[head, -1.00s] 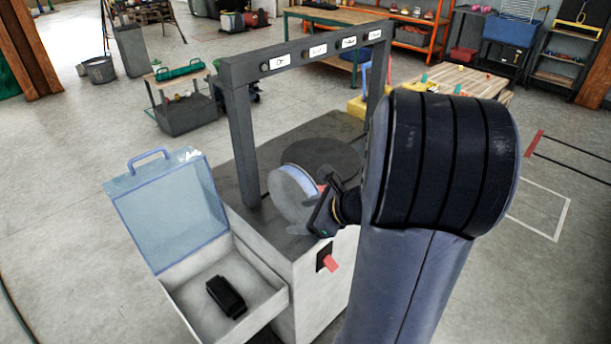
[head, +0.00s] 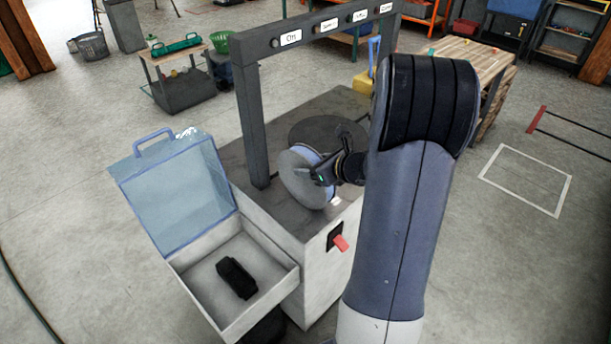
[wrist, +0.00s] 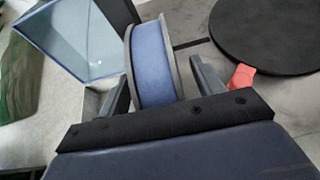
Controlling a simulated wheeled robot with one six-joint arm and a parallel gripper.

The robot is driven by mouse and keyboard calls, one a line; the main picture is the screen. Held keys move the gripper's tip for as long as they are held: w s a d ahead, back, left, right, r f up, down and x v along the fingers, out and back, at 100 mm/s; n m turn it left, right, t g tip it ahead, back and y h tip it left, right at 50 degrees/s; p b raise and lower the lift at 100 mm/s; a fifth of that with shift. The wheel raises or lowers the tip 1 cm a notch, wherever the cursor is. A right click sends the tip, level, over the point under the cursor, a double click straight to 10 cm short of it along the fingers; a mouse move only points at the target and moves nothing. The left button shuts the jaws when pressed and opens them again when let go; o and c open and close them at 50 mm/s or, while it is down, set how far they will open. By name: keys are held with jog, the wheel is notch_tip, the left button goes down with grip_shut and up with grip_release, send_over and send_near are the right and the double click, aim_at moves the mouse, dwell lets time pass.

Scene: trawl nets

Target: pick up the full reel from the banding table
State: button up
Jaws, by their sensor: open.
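The full reel (head: 304,180), with grey flanges and a blue band wound between them, stands on edge on the banding table (head: 345,103), near its front. My gripper (head: 322,172) is at the reel's right side in the head view. In the wrist view my gripper (wrist: 162,85) is open, with one finger on each side of the reel (wrist: 153,66). Small gaps seem to show between fingers and flanges; I cannot tell whether either touches. The reel's lower part is hidden behind my gripper in the wrist view.
A dark frame (head: 309,32) with labels spans the table behind the reel. A dark round plate (head: 318,130) lies on the top. A red lever (head: 341,243) sticks out in front. An open box (head: 262,312) with a clear lid (head: 180,195) holds a black object (head: 236,278).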

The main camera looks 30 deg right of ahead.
jog(key=shift+x, duration=0.8)
jog(key=shift+c, duration=0.3)
grip_shut()
jog(key=shift+r, duration=0.1)
